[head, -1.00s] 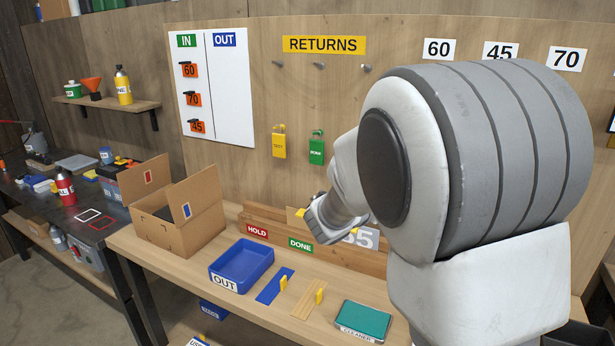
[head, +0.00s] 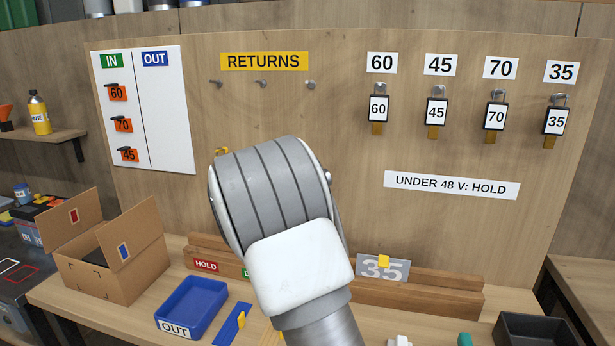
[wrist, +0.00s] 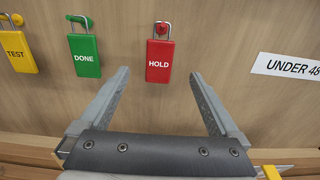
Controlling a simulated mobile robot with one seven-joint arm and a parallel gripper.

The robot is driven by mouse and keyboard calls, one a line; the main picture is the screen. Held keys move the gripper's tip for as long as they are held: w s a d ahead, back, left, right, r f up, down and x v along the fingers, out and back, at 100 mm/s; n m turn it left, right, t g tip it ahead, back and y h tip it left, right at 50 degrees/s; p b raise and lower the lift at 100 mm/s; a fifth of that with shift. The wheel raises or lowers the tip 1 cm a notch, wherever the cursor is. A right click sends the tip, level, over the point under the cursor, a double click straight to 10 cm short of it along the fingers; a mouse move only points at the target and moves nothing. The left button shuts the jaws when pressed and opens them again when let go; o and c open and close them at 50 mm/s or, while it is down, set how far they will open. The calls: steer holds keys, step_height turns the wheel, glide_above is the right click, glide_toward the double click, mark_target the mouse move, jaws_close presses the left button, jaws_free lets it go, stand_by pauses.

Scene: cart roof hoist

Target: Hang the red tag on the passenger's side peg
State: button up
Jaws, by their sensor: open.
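The red tag (wrist: 159,60), marked HOLD, hangs by its wire loop from a red peg (wrist: 162,28) on the wooden wall in the wrist view. My gripper (wrist: 161,74) is open and empty, its two fingers pointing at the wall on either side of the tag's lower end. I cannot tell how far they are from it. In the head view my arm hides the gripper and the red tag. Three bare grey pegs, left (head: 215,84), middle (head: 262,83) and right (head: 310,85), stick out below the RETURNS sign (head: 264,61). No peg shows a passenger's side mark.
A green DONE tag (wrist: 84,57) and a yellow TEST tag (wrist: 17,52) hang left of the red one. Numbered padlock tags, such as the 60 (head: 378,109), hang at right. A wooden ledge (head: 445,291), blue OUT tray (head: 190,308) and cardboard box (head: 110,265) occupy the bench below.

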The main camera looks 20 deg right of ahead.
steer(key=p+x, duration=0.1)
steer(key=x, duration=0.9)
steer(key=shift+w+d, duration=0.15)
jaws_close()
stand_by(0.5)
steer(key=shift+r, duration=0.4)
steer(key=v, duration=0.2)
steer(key=r+b+v, duration=0.1)
steer(key=v, duration=0.2)
stand_by(0.9)
